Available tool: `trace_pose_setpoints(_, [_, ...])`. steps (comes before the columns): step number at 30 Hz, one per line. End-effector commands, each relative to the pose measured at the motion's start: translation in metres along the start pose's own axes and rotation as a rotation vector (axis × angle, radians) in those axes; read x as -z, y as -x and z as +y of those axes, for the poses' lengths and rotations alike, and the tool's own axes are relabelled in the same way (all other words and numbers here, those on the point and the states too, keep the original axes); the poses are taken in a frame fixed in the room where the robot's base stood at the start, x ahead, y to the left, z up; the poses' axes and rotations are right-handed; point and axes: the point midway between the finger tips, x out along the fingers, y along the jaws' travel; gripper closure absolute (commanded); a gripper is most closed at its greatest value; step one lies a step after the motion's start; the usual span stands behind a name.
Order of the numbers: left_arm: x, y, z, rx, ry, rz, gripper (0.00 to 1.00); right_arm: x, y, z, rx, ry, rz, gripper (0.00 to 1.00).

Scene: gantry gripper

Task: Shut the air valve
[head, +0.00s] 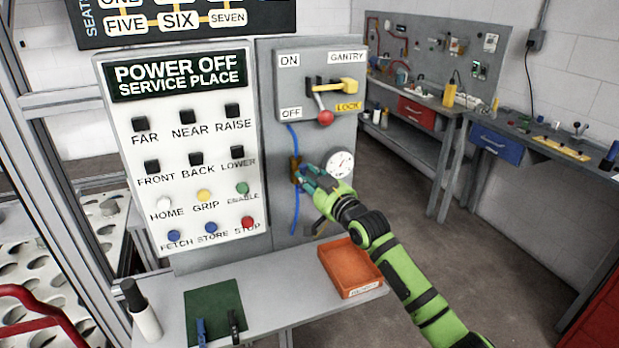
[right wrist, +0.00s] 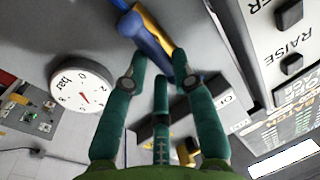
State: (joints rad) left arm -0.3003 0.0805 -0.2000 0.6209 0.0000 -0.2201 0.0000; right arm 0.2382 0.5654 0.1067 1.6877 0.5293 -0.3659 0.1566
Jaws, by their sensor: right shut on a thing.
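The air valve (head: 296,168) is a small brass-coloured body on the grey panel, with a blue hose (head: 293,135) running above and below it. My right gripper (head: 306,176) is at the valve, its teal fingers partly covering it. In the right wrist view, the right gripper (right wrist: 158,75) has its fingers around a blue part (right wrist: 150,42) beside the brass body (right wrist: 158,28), and is shut on it. The exact contact and the lever's angle are hard to make out. My left gripper is not in view.
A round pressure gauge (head: 341,163) sits just right of the valve. Above is a switch with a red knob (head: 325,117) and a yellow lock piece (head: 348,85). A white button panel (head: 185,150) is to the left. An orange tray (head: 350,268) stands on the shelf below.

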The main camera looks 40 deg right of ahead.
Motion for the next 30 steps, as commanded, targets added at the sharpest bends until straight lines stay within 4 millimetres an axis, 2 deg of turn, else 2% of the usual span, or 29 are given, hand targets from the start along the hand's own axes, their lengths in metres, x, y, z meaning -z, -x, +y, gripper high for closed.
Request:
trace_pose_setpoints(1, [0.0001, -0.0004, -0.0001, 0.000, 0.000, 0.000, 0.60, -0.0073, 0.0004, -0.0006, 0.000, -0.022, -0.011, 1.00])
trace_pose_setpoints(30, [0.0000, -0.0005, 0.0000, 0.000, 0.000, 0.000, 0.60, -0.0165, 0.0012, 0.0039, -0.004, -0.600, 0.099, 1.00])
